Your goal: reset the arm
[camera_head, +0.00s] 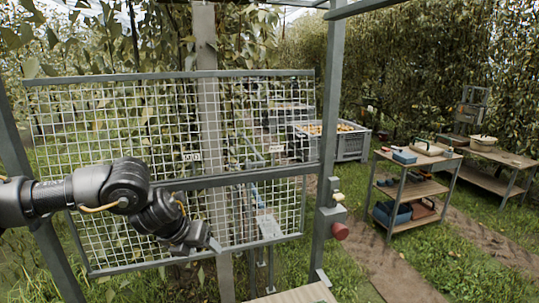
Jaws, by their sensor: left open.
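My left arm comes in from the left edge, dark and jointed, in front of the wire mesh panel (110,115). My left gripper (214,244) is at the arm's end, in front of the lower part of the mesh, small and angled down to the right. It is open and I see nothing held in it. My right arm and right gripper do not show.
A grey metal post (329,150) with a red button (340,231) stands right of the mesh. Behind are a grey crate (350,145) of fruit, a shelf cart (412,190) with tools and a wooden bench (500,158). Grass and a dirt path lie right.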

